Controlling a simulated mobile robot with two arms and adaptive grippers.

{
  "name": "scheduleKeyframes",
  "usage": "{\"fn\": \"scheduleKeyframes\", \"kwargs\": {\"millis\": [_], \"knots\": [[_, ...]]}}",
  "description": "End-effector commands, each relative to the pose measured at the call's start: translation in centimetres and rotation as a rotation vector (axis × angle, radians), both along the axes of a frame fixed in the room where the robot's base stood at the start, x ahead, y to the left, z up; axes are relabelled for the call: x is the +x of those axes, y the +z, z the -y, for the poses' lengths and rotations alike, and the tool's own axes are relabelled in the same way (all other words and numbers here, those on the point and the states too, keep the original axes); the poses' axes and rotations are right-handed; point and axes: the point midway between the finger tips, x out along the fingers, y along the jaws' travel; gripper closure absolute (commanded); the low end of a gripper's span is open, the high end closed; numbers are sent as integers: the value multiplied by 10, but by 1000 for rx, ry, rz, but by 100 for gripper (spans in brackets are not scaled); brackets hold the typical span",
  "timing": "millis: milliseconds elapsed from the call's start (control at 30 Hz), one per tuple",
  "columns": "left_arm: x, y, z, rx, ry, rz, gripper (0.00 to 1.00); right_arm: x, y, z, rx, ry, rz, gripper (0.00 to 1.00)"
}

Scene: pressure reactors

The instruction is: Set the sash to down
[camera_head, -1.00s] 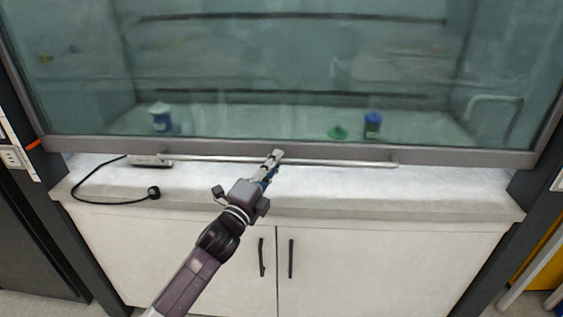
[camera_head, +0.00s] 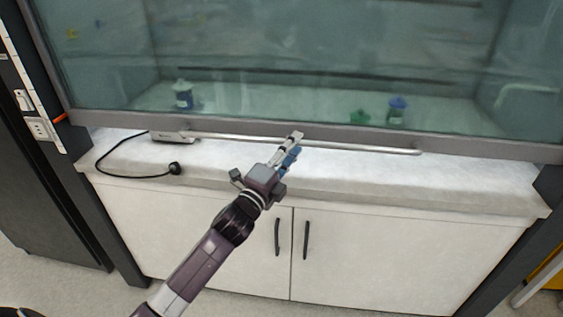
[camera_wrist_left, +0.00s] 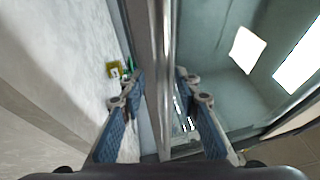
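The sash is a large glass pane (camera_head: 300,50) with a grey bottom frame (camera_head: 480,146) across the front of the fume hood. A long metal bar handle (camera_head: 360,147) runs along that frame, just above the white counter in the picture; I cannot tell the exact gap below. My left gripper (camera_head: 293,142) is at about the middle of the bar. In the left wrist view its two blue-padded fingers (camera_wrist_left: 160,100) stand on either side of the bar (camera_wrist_left: 166,60), with gaps visible, so it is open around it. My right gripper is not in view.
Behind the glass stand a blue-capped bottle (camera_head: 183,95), another blue-capped container (camera_head: 397,110) and a green item (camera_head: 360,117). A black cable with a plug (camera_head: 175,168) lies on the counter (camera_head: 440,182). Cabinet doors with dark handles (camera_head: 277,237) are below.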

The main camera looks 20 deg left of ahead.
Motion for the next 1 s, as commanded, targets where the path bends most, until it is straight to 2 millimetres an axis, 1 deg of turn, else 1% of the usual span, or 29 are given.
{"fn": "scheduleKeyframes", "kwargs": {"millis": [300, 500, 600, 700, 1000], "knots": [[-62, -13, -7, 1, 0, -5, 70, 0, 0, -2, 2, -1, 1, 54], [-90, -18, -11, 0, 1, -4, 70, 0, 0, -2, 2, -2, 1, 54], [-98, -19, -12, -1, 0, -3, 70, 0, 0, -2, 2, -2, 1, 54], [-102, -20, -13, -1, 0, -2, 70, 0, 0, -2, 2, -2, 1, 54], [-103, -20, -13, 0, 0, -2, 71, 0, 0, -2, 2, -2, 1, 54]]}}
